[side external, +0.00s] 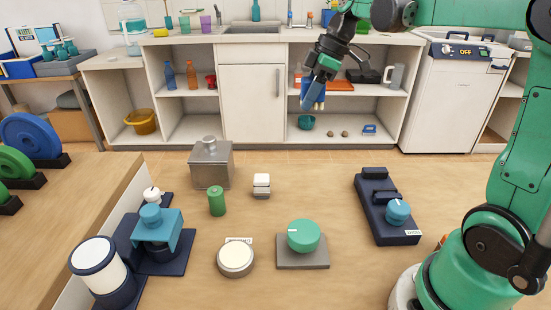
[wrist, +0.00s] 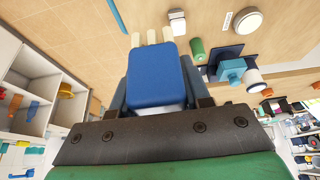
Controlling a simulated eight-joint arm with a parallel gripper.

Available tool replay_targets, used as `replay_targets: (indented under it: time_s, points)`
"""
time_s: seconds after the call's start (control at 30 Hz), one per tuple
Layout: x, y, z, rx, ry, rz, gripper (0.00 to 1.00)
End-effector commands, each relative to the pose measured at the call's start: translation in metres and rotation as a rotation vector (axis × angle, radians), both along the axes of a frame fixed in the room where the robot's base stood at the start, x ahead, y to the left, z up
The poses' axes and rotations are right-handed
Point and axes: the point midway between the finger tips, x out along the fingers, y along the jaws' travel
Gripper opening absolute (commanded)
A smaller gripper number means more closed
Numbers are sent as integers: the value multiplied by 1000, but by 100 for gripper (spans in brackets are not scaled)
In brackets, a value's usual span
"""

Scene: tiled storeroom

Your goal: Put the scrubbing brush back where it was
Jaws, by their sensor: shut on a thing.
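My gripper (side external: 313,90) hangs in the air above the table's far side, in front of the open right-hand shelves in the side view. It is shut on the scrubbing brush, which has a blue block and pale cream bristles. In the wrist view the brush (wrist: 154,80) fills the space between the fingers of my gripper (wrist: 157,96), with its bristles pointing away from the palm. In the side view the brush is small and partly merged with the fingers.
The wooden table (side external: 330,200) carries a green cylinder (side external: 217,201), a grey metal canister (side external: 211,163), a teal knob (side external: 303,235) and a dark blue device (side external: 385,207). The cabinet shelf (side external: 350,137) behind holds a teal bowl (side external: 306,122) and a small blue object (side external: 370,129).

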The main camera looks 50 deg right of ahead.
Motion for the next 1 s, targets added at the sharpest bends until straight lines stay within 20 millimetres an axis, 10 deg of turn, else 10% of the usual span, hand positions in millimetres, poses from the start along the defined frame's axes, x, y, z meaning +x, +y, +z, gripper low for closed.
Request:
replay_targets:
  time_s: [0.6,1.0]
  points:
    - [0,0,-138,1,1,-2,0]
    - [0,0,-182,0,0,-1,0]
